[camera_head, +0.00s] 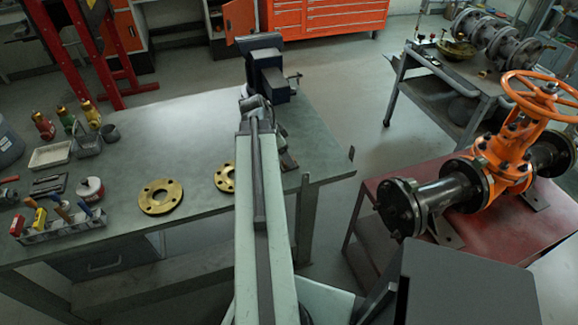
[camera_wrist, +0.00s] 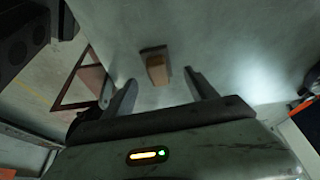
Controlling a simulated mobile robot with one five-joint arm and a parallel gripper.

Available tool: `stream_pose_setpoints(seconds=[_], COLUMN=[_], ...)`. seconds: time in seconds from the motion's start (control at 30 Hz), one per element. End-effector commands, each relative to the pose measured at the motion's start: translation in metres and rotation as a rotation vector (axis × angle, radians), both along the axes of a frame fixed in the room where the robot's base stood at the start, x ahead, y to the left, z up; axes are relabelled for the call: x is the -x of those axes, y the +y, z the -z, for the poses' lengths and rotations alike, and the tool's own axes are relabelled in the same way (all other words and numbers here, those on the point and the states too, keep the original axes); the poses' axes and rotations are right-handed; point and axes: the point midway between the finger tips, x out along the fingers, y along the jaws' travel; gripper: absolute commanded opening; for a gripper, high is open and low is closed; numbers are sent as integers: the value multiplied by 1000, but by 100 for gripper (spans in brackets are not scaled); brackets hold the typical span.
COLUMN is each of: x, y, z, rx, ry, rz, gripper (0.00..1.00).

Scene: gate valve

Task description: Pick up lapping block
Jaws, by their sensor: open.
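A small block, brown on its near face with a grey strip along its far side, is the likely lapping block (camera_wrist: 157,69) and lies on the grey workbench (camera_wrist: 225,45) in the wrist view. My gripper (camera_wrist: 160,80) is open, its two fingers apart. In that view the block appears just beyond the fingertips, roughly centred between them; no contact shows. In the head view my arm reaches over the workbench (camera_head: 195,115), and I cannot make out the block, probably hidden behind the arm. The fingers are not clear there.
A dark vise (camera_head: 268,72) stands at the bench's far end, near my arm's end. An orange gate valve (camera_head: 510,150) stands on a red table (camera_head: 480,235) at right.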

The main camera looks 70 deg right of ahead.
Motion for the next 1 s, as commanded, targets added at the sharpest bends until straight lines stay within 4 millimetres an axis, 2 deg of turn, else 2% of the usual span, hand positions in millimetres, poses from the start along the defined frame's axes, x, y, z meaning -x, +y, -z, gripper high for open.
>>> stream_pose_setpoints(seconds=[0.03, 0.13, 0.2, 0.4, 0.43, 0.67, 1.0], x=[3, 7, 10, 10, 10, 10, 9], y=[-2, -6, -8, -8, -8, -8, -8], z=[17, 33, 38, 34, 34, 34, 30], rx=[0, 0, 1, 0, 0, 0, 0], ry=[0, 0, -1, 0, 0, 0, 0], rz=[1, 1, 0, -1, -1, -2, -2], gripper=[66, 66, 66, 66, 64, 0, 0])
